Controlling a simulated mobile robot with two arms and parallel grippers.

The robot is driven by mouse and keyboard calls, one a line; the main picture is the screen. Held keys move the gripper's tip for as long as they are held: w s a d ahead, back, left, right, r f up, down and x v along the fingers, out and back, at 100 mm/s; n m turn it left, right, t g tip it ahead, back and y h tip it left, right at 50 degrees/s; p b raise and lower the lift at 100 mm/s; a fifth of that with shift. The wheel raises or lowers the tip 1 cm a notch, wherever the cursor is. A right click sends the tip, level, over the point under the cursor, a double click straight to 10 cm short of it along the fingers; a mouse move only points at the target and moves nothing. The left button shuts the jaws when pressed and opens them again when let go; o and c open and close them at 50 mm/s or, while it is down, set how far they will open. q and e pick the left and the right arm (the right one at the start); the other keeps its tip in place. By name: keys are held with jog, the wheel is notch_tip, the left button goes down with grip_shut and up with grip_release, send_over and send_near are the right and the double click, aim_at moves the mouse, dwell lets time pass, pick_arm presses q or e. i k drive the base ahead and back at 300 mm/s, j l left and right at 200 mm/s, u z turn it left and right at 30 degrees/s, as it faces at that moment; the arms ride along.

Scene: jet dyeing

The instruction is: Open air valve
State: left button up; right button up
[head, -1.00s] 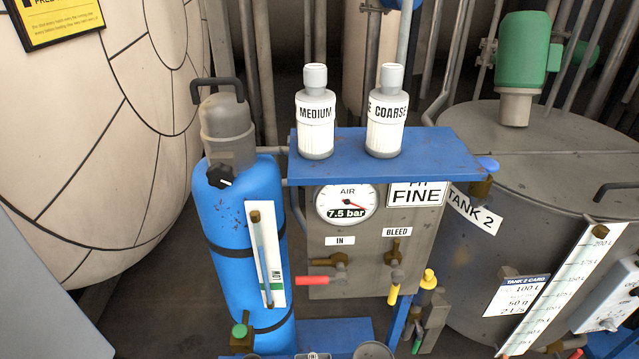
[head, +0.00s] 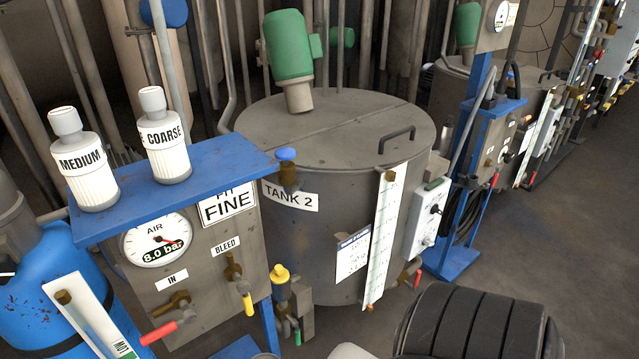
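A grey air panel (head: 207,282) stands at the left of the head view under a blue shelf (head: 218,168). Its round AIR gauge (head: 157,240) reads 8.0 bar. Below it is a brass valve marked IN with a red lever (head: 160,332), which sticks out to the left, across the pipe stub. To its right is a brass valve marked BLEED with a yellow lever (head: 247,300) hanging down. No valve is labelled "air valve". Neither of my grippers is in view.
White bottles MEDIUM (head: 90,180) and COARSE (head: 165,150) stand on the shelf. A blue cylinder (head: 60,270) is left of the panel. TANK 2 (head: 330,220), with a white level scale (head: 383,240), stands behind. Open floor (head: 560,250) lies at the right.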

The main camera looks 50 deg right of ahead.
aim_at(495, 177)
jog(key=l+z, duration=0.1)
jog(key=z, duration=1.15)
